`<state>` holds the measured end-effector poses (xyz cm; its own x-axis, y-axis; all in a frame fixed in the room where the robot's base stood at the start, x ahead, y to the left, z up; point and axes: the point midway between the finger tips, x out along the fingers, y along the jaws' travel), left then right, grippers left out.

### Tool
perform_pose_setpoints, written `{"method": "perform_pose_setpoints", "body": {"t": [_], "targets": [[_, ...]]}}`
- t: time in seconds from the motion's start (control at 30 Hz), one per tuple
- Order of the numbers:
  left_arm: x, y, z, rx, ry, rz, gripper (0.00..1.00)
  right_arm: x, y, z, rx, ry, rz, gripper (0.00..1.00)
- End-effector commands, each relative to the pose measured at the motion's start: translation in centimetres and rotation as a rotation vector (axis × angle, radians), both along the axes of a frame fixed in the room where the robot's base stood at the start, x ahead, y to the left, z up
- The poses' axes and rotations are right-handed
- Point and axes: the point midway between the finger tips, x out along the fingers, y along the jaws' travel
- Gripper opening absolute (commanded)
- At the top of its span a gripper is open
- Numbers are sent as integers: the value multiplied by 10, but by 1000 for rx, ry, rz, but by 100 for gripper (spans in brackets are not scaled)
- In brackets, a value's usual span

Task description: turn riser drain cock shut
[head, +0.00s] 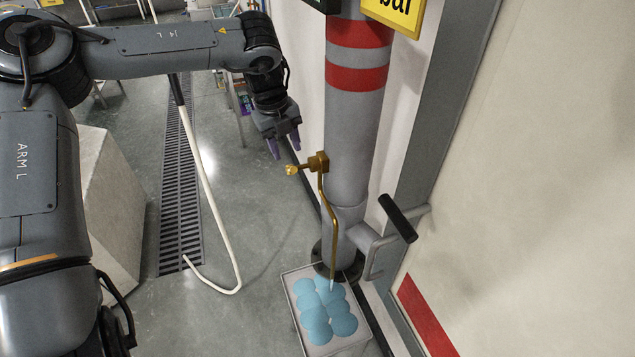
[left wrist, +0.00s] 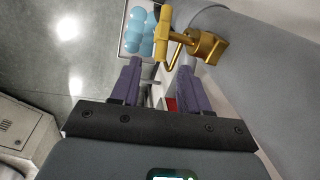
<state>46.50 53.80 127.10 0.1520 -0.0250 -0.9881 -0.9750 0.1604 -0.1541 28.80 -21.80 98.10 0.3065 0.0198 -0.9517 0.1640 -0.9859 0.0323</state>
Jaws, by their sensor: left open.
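The brass drain cock (head: 318,163) sticks out from the left side of the grey riser pipe (head: 347,140), which has red bands. Its small handle (head: 292,170) points left, and a thin brass tube runs down from the cock. My left gripper (head: 285,148) is open with purple fingers, just above and left of the handle, apart from it. In the left wrist view the T-shaped handle (left wrist: 165,35) and cock body (left wrist: 206,45) show beyond the fingertips (left wrist: 159,68). Nothing is between the fingers. My right gripper is in neither view.
A tray (head: 287,288) with several blue round things stands under the tube. A black-gripped lever (head: 398,218) juts out right of the riser's foot. Floor between is clear.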

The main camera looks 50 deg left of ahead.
Motion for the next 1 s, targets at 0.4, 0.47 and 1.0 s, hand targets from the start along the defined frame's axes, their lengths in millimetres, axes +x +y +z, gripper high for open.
{"method": "perform_pose_setpoints", "body": {"t": [0.4, 0.47, 1.0], "targets": [[7, -2, -46, -1, 8, 3, 45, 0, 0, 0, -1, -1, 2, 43], [8, -3, -56, -1, 8, 3, 45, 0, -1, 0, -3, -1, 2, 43], [16, -3, -101, 0, 4, 3, 45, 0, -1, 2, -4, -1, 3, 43]]}}
